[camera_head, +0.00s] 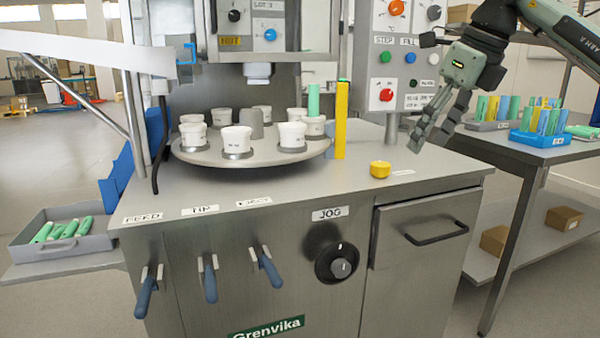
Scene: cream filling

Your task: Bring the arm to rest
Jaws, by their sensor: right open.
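My right gripper (428,133) comes in from the upper right on its arm. Its fingers point down and to the left, spread apart with nothing between them. It hangs in front of and right of the control panel (402,60), above the right part of the metal machine top (330,186). A small yellow round piece (380,170) sits on that top, below and left of the fingers and apart from them. My left gripper does not show.
A round turntable (205,158) carries several white cups (237,140). A yellow upright post (341,120) stands at its right edge. A grey tray (62,246) with green tubes is at left. A side table (510,140) at right holds racks of colored tubes.

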